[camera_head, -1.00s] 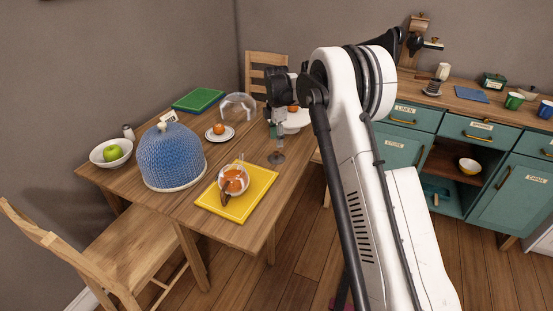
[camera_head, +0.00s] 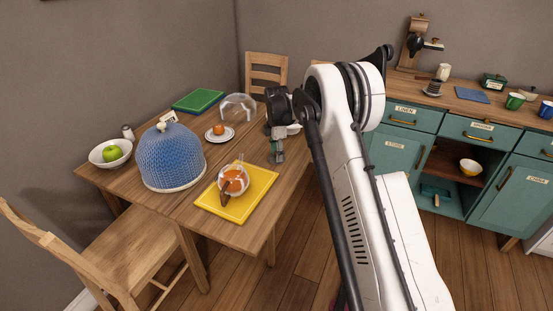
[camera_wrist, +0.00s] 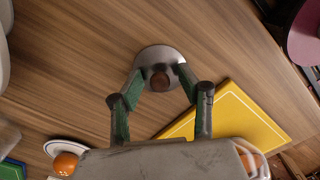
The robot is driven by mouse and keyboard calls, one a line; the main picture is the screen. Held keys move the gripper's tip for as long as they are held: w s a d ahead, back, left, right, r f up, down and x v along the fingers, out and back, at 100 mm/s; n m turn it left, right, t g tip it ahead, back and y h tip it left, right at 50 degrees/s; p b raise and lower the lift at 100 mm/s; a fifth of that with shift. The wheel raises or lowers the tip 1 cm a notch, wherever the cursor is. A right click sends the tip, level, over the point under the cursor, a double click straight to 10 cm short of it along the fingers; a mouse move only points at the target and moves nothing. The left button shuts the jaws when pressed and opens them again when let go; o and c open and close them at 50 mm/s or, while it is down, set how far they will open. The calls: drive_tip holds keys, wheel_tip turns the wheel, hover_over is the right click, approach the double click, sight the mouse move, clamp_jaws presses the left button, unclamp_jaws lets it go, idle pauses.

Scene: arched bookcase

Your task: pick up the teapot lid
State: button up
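The teapot lid (camera_wrist: 152,57) is a small grey disc with a round brown knob. It lies on the wooden table, and in the head view the lid (camera_head: 277,158) shows just beyond the yellow board, partly hidden by my gripper (camera_head: 278,146). In the wrist view my gripper (camera_wrist: 161,80) is open, with green fingers on either side of the knob and gaps left and right of it. I cannot tell how far above the lid the fingertips are. A glass teapot (camera_head: 233,180) with orange-brown contents stands on the yellow board (camera_head: 256,194).
A blue knitted dome (camera_head: 172,158), a bowl with a green apple (camera_head: 112,153), an orange on a plate (camera_head: 217,131), a clear dome (camera_head: 239,105) and a green board (camera_head: 198,100) share the table. Chairs (camera_head: 266,70) stand around it. Teal cabinets (camera_head: 400,146) are at right.

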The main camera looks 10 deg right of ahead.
clamp_jaws()
